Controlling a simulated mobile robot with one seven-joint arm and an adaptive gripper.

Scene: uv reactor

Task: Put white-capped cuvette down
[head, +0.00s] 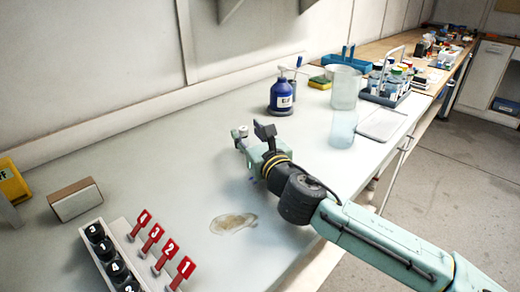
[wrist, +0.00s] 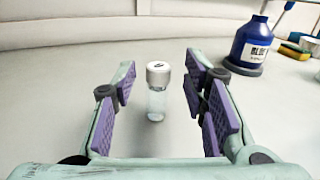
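The white-capped cuvette (wrist: 157,100) stands upright on the pale bench in the wrist view, with a silver-white cap and a clear body. My gripper (wrist: 160,82) is open, its purple-padded fingers on either side of the cuvette with a visible gap on each side. In the head view my gripper (head: 252,140) is low over the middle of the bench, and the cuvette's cap (head: 240,132) shows at its fingers. The cuvette's lower body is largely hidden there.
A blue bottle (head: 282,97) stands behind and right of my gripper. A clear beaker (head: 342,128), a larger container (head: 345,88) and a bottle rack (head: 385,92) are farther right. Numbered red tags (head: 152,238) stand at front left. A brownish puddle (head: 233,224) lies on the bench.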

